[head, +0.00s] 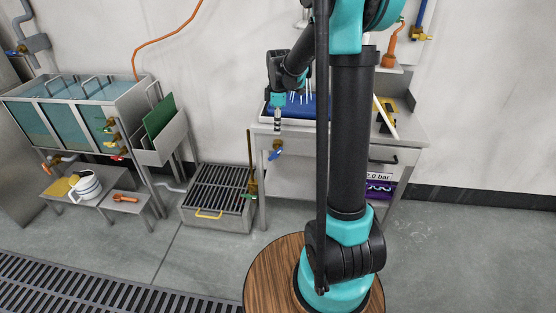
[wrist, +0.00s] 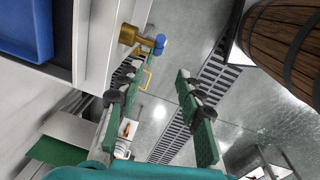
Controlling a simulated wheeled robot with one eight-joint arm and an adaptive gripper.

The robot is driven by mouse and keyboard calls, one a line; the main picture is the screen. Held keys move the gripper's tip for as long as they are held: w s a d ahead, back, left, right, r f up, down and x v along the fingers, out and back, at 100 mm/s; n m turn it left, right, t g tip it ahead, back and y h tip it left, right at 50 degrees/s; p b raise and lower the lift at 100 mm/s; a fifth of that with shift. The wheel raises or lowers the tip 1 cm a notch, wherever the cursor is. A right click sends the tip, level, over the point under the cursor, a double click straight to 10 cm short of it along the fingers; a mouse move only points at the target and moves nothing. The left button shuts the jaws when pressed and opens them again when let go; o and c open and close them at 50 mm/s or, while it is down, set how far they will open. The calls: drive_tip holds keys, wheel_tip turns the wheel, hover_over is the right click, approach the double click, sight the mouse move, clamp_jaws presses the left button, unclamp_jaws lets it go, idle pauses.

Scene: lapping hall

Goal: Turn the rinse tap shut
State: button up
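A brass tap (wrist: 129,35) with a blue handle (wrist: 160,44) sticks out from the front of the white bench in the wrist view. The same blue-handled tap (head: 277,149) shows in the head view below the bench top. No label confirms it is the rinse tap. My gripper (wrist: 156,72) is open and empty, its two green-padded fingers apart. The blue handle lies beyond the fingertips, near the line between them, and does not appear to be touched. In the head view my gripper (head: 277,118) is just above the tap, its fingers hard to make out.
The bench (head: 410,132) carries a blue-lined tray (wrist: 48,35). A grated box (head: 214,219) stands on the floor to its left. Further left, a water tank (head: 68,97) has several coloured taps (head: 110,128). A low stand (head: 127,206) holds an orange tool. Floor before the bench is clear.

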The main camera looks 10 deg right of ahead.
sight(276, 154)
drive_tip(key=f, duration=0.5)
drive_tip(key=w+f, duration=0.1)
drive_tip(key=f, duration=0.5)
drive_tip(key=w+f, duration=0.1)
drive_tip(key=f, duration=0.4)
drive_tip(key=shift+a+f, duration=0.15)
drive_tip(key=shift+f, duration=0.15)
clamp_jaws()
